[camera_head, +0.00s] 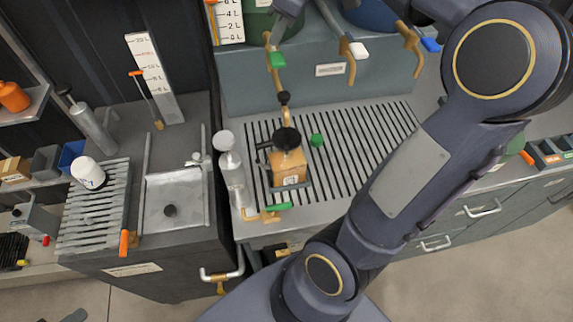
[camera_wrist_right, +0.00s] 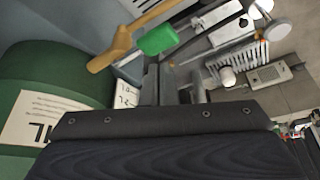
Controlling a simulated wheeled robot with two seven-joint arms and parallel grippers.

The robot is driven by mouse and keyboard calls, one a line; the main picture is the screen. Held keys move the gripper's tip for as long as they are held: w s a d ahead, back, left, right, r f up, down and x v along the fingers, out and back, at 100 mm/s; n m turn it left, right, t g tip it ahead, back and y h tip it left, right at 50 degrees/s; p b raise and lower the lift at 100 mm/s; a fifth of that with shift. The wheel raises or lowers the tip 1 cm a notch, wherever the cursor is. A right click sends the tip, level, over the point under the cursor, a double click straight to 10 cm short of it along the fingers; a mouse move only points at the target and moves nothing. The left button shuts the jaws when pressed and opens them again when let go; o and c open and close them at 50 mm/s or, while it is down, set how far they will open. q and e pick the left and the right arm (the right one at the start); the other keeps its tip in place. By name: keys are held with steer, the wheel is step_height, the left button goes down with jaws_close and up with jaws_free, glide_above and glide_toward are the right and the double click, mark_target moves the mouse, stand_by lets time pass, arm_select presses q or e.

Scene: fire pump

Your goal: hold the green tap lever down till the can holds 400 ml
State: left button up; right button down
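The green tap lever (camera_head: 277,60) sits on a brass tap at the upper middle of the head view. It also shows close up in the wrist view (camera_wrist_right: 158,39), beside its brass tap (camera_wrist_right: 115,50). A tan, box-like container with a label, apparently the can (camera_head: 290,168), stands on the slotted drain grate below the tap. A dark round part covers its top, so the liquid level is hidden. My right gripper (camera_head: 287,10) is at the top edge, close above the lever. In the wrist view its fingers (camera_wrist_right: 172,80) lie just short of the lever; contact and finger opening are unclear. My left gripper is out of view.
A white lever (camera_head: 358,49) and its brass tap stand to the right. A green knob (camera_head: 316,140) lies on the grate (camera_head: 365,125). Another green lever (camera_head: 279,207) is at the grate's front. A metal cylinder (camera_head: 231,165) stands left of the can. My right arm crosses the right side.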

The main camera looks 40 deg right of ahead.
steer(key=s+r, duration=0.1)
steer(key=a+r+p, duration=0.1)
steer(key=s+r+p, duration=0.1)
steer(key=r, duration=0.1)
steer(key=shift+s+a, duration=0.25)
steer(key=shift+s, duration=0.1)
stand_by(0.7)
steer(key=s+a+f+m+t+y, duration=0.1)
steer(key=s+a+f+m, duration=0.7)
steer(key=s+a+f, duration=0.5)
step_height(320, 180, down, 4)
steer(key=s, duration=0.2)
steer(key=shift+s+a+r+t, duration=0.25)
steer(key=shift+s+a+t, duration=0.05)
stand_by(1.0)
